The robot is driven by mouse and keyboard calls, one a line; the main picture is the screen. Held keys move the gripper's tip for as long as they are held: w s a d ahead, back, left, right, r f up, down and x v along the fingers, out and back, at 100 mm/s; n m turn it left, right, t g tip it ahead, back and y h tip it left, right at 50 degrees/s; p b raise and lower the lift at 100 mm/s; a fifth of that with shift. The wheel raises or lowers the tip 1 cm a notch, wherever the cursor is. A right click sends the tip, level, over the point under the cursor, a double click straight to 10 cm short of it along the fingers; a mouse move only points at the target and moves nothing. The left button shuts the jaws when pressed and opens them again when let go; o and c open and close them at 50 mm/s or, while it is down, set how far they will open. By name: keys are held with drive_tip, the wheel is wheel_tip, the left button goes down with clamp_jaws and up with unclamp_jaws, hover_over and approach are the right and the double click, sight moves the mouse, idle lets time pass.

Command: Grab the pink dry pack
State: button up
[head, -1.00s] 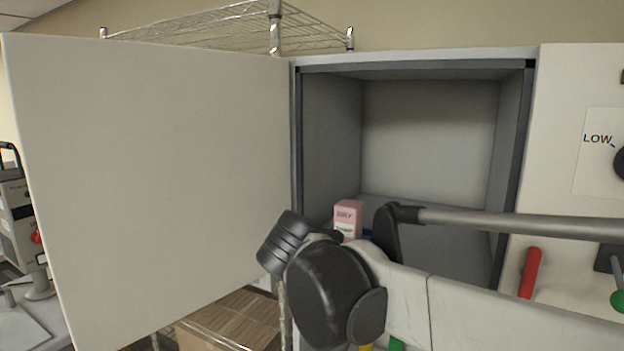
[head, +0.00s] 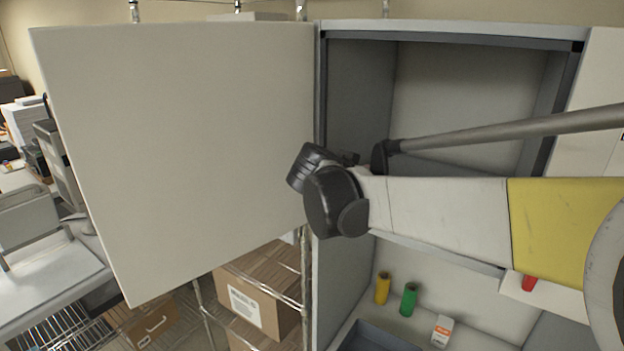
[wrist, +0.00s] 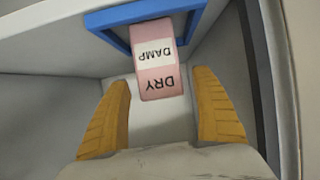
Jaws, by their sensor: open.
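The pink dry pack (wrist: 160,78) shows in the wrist view, with a white band and the words DRY and DAMP on it. It rests in or against a blue tray (wrist: 112,28) inside the grey cabinet. My gripper (wrist: 163,90) is open, with one yellow finger on each side of the space before the pack. The pack's near end lies between and just beyond the fingertips; I see no contact. In the head view the pack and the fingers are hidden behind my arm at the cabinet (head: 445,90) opening.
The cabinet door (head: 185,150) stands wide open on the left. Below are a yellow cylinder (head: 382,288), a green cylinder (head: 408,299), a small white-and-orange box (head: 442,331) and a dark bin (head: 375,338). The cabinet side walls are close to my gripper.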

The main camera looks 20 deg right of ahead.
drive_tip(key=shift+x, duration=1.15)
drive_tip(key=shift+s+a, duration=0.15)
drive_tip(key=shift+c, duration=1)
drive_tip(key=c, duration=1.2)
drive_tip(key=shift+r, duration=0.15)
drive_tip(key=shift+c, duration=0.2)
